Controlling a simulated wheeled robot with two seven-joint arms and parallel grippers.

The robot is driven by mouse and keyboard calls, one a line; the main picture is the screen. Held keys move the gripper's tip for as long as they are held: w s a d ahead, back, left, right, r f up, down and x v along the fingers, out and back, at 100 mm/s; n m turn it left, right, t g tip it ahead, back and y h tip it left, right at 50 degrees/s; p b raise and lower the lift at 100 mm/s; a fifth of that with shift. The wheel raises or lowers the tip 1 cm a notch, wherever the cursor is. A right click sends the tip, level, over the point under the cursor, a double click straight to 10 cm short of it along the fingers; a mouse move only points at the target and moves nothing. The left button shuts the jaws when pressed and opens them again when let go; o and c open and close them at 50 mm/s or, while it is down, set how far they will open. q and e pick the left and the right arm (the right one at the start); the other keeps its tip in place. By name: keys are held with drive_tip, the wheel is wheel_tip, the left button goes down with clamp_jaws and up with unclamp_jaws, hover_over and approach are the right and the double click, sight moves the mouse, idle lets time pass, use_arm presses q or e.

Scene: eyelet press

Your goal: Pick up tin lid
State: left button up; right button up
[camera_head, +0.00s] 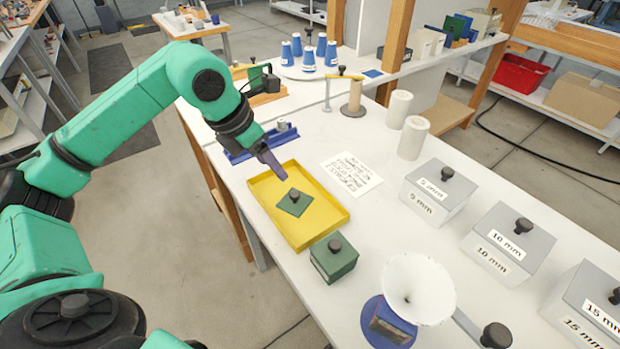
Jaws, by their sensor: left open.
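A dark green square lid (288,209) with a black knob lies flat in the yellow tray (336,222). A green box (333,267) with a similar black knob on top stands just in front of the tray. My left gripper (282,176) reaches in from the left, its fingers pointing down over the tray's far-left part. It is open and empty, apart from the lid and a little beyond it. The gap between its fingers is hard to see from this angle. My right gripper is not in view.
Grey boxes marked 5 mm (425,207), 10 mm (491,262) and 15 mm (583,324) line the right side. A white funnel (419,289) stands at the front. A printed sheet (352,174) lies right of the tray. A blue holder (240,155) sits behind the gripper.

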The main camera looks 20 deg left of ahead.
use_arm(q)
drive_tip(key=w, duration=0.2)
drive_tip(key=p, duration=0.2)
approach(293, 194)
drive_tip(key=f, duration=0.2)
drive_tip(key=x, duration=0.2)
drive_tip(key=p+x, duration=0.1)
drive_tip(key=x, duration=0.1)
drive_tip(key=p+x, duration=0.1)
drive_tip(key=shift+w+d+f, duration=0.2)
drive_tip(key=shift+w+d, duration=0.1)
drive_tip(key=shift+w, duration=0.15)
drive_tip(key=shift+f, duration=0.4)
drive_tip(key=shift+w+f, duration=0.1)
clamp_jaws()
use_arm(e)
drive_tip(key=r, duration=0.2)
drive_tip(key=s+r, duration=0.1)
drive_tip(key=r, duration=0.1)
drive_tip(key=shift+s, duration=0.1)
